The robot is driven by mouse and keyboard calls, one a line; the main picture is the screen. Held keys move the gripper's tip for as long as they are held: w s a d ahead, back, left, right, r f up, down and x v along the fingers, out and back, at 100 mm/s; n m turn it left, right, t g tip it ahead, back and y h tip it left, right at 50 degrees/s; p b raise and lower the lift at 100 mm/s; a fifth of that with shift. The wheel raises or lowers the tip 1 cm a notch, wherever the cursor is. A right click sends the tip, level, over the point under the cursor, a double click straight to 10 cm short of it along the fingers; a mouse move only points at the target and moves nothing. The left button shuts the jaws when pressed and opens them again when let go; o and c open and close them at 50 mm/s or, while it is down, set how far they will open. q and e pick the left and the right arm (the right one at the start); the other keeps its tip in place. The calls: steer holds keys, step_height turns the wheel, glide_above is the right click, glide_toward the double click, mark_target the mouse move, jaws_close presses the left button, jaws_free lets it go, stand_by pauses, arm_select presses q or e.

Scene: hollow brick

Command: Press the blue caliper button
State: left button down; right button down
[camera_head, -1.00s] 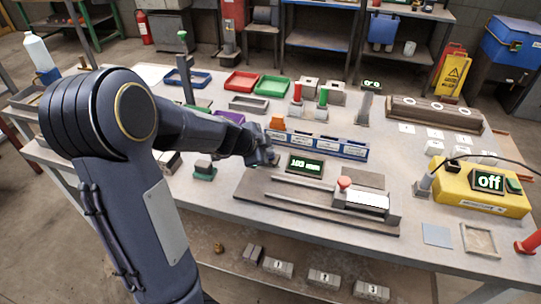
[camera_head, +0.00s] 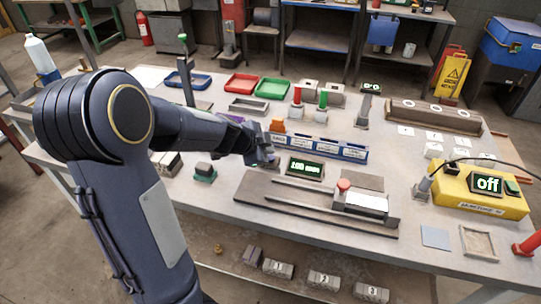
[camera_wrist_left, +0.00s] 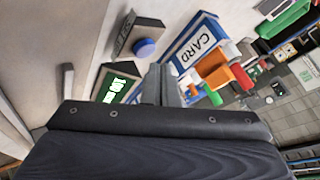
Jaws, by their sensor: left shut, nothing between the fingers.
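The blue button (camera_wrist_left: 145,47) is a round cap on a grey block (camera_wrist_left: 148,25) in the left wrist view. My left gripper (camera_wrist_left: 160,75) is shut and empty. Its fingertips appear just below and right of the button in that view, and no clear contact shows. In the head view the left gripper (camera_head: 265,163) hangs just left of the caliper's green display (camera_head: 305,168), which seems to read about 100 mm. I cannot make out the button there; the gripper seems to hide it. The caliper bed (camera_head: 300,200) carries a slide with a red knob (camera_head: 344,184).
A blue card rack (camera_head: 325,147) stands behind the display, with an orange piece (camera_head: 277,125) near its left end. A small green-based block (camera_head: 205,171) sits left of the gripper. A yellow unit reading "off" (camera_head: 478,205) is at right. Bare tabletop (camera_head: 225,190) lies in front of the gripper.

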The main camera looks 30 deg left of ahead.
arm_select(q)
step_height(320, 180, up, 5)
steer(key=p, duration=0.4)
stand_by(1.0)
steer(key=s+d+r+n+g+h, duration=0.1)
steer(key=s+d+r+n+h, duration=0.15)
steer(key=s+d, duration=0.35)
steer(key=s+d+r+n+h, duration=0.1)
steer(key=s+d+r+n, duration=0.3)
steer(key=s, duration=0.5)
steer(key=s+d+f+n+g+y, duration=0.1)
steer(key=s+n, duration=0.5)
steer(key=s, duration=0.7)
step_height(320, 180, down, 2)
steer(key=shift+d+g, duration=0.45)
steer(key=shift+g, duration=0.25)
